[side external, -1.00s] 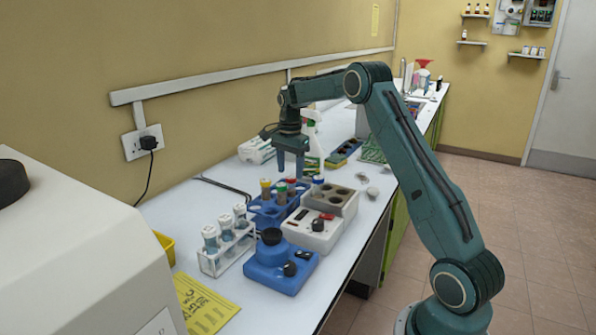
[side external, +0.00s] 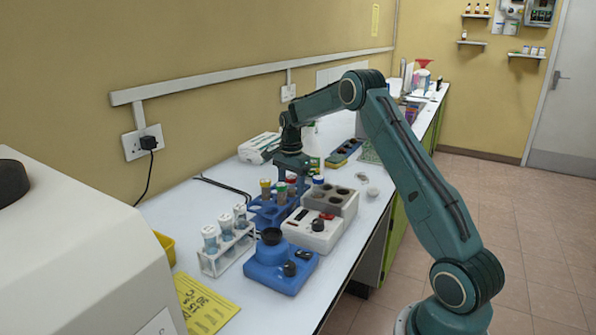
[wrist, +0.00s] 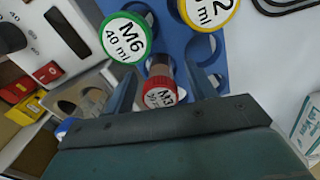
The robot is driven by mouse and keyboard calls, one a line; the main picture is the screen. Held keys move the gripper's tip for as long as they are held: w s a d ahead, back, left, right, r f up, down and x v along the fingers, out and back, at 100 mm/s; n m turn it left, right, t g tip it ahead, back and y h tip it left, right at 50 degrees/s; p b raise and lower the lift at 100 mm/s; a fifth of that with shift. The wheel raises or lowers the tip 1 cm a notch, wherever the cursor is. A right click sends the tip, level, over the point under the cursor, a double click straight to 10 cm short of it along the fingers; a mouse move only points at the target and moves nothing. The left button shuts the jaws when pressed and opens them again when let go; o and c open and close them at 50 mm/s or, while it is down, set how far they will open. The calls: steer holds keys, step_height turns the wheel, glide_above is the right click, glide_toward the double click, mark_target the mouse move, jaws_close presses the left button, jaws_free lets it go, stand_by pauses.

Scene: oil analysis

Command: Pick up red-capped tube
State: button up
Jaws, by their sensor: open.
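The red-capped tube (wrist: 162,92), its cap marked "M3", stands in the blue rack (wrist: 172,45). In the wrist view it lies between the two fingers of my open gripper (wrist: 165,88), apart from or close to them; contact cannot be told. A green-rimmed tube "M6" (wrist: 126,36) and a yellow-rimmed tube (wrist: 209,10) stand in the same rack near the fingers.
A white device (side external: 312,232) and a grey block with holes (side external: 335,197) stand right of the rack. A blue mixer (side external: 280,265) and a white rack of tubes (side external: 227,252) are nearer the camera. A spray bottle (side external: 311,145) stands behind my gripper.

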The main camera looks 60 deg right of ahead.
stand_by(0.4)
steer(key=c, duration=1.1)
steer(key=shift+o, duration=0.2)
steer(key=shift+r, duration=0.2)
step_height(320, 180, up, 20)
steer(key=shift+f, duration=0.2)
